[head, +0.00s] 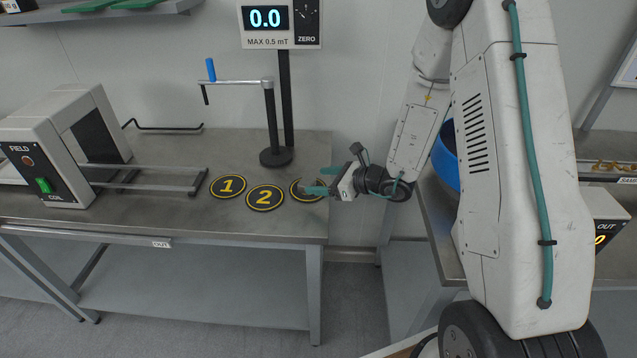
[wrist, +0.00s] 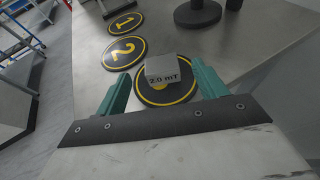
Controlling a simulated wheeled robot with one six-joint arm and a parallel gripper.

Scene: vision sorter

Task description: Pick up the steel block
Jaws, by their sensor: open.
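The steel block is a small grey block (wrist: 168,68) marked "2.0 mT", seen in the wrist view standing on a round black pad with a yellow ring (wrist: 141,92). My gripper (wrist: 158,80) has its two teal fingers apart, one on each side of the block in the picture. I cannot tell whether either finger touches it. In the head view my gripper (head: 318,189) reaches in from the right over the third pad (head: 297,190). The block is hard to make out there, hidden by my gripper.
Pads marked 1 (head: 227,186) and 2 (head: 265,198) lie to the left on the grey table (head: 170,222). A coil box (head: 62,145) with rails is at the left.

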